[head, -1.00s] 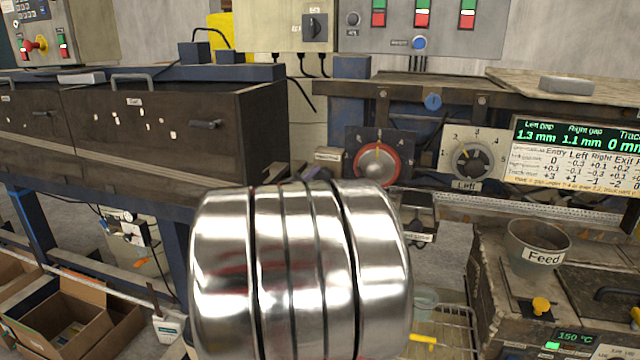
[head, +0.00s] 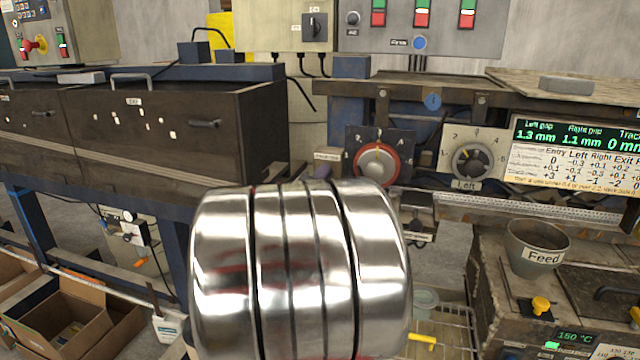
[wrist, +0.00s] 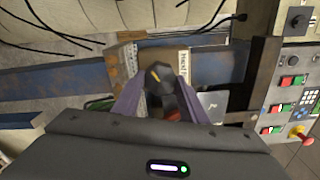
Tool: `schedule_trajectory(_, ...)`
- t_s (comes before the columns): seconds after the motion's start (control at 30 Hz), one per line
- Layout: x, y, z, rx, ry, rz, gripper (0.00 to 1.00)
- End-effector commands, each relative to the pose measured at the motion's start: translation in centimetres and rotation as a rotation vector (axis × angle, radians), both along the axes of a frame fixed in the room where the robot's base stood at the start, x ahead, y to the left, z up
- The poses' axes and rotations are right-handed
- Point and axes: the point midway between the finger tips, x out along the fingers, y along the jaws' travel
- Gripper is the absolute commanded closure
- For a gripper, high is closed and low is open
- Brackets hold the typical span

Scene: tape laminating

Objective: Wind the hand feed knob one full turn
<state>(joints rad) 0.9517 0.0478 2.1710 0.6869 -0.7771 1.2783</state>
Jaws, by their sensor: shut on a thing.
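The hand feed knob (wrist: 160,78) is dark with a short yellow mark on its face and shows in the wrist view, in front of a pale plate (wrist: 185,62) with lettering. The mark points toward the upper left there. My gripper (wrist: 158,92) has its two purple-grey fingers on either side of the knob and is shut on it. A dark reddish part shows between the fingers just below the knob face. In the head view my shiny arm link fills the lower middle and hides the gripper and the knob.
In the head view a red-ringed dial (head: 377,162) and a grey dial marked Left (head: 472,161) sit behind my arm. A dark oven-like box (head: 180,135) is at the left, with open cartons (head: 75,310) below.

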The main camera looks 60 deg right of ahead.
Motion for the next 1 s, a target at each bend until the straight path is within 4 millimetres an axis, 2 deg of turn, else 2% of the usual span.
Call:
schedule_trajectory(0.4, -0.36, -0.13, -0.39, 0.052, -0.298, -0.009, 0.84)
schedule_trajectory(0.63, -0.37, -0.12, -0.46, 0.063, -0.361, -0.009, 0.84)
schedule_trajectory(1.0, -0.38, -0.11, -0.58, 0.067, -0.368, -0.010, 0.84)
